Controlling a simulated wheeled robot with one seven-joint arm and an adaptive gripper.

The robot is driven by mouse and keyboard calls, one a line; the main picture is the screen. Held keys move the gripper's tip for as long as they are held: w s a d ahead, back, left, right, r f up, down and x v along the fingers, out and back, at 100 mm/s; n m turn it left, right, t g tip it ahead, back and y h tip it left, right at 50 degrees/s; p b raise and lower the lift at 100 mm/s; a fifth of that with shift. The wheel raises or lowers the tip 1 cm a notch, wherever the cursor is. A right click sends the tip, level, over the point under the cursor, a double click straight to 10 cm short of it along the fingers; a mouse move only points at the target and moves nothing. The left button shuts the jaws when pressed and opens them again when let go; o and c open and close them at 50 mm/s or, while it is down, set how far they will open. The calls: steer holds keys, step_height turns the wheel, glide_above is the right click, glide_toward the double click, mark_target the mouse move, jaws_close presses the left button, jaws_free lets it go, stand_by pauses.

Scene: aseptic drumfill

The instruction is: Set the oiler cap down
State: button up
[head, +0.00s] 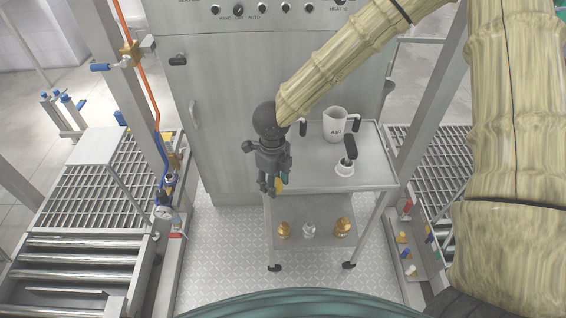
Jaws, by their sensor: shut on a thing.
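My gripper (268,188) points down at the left edge of the steel cart's top shelf (372,172). Its dark fingers are closed. A small yellow piece (282,182) shows at the right side of the fingers; I take it to be the oiler cap, mostly hidden by them. The fingertips overlap the cart's edge in the picture, and I cannot tell whether the cap touches any surface.
On the top shelf stand a white jug (335,125) and a small white round part with a black handle (345,168). The lower shelf holds two brass pieces (284,230) (342,227) and a silver one (309,230).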

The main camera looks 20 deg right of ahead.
steer(key=w+d, duration=0.1)
steer(key=w, duration=0.1)
steer(key=w+d+p, duration=0.1)
steer(key=w, duration=0.2)
steer(key=w+d, duration=0.1)
steer(key=w, duration=0.2)
steer(key=shift+d+f+p, duration=0.3)
steer(key=shift+f, duration=0.1)
steer(key=shift+w+d+f+p, duration=0.1)
steer(key=shift+f+p, duration=0.25)
steer(key=shift+f, duration=1.4)
steer(key=shift+f, duration=0.1)
steer(key=o, duration=0.6)
steer(key=shift+o, duration=0.2)
step_height(320, 180, up, 12)
steer(key=shift+b, duration=0.45)
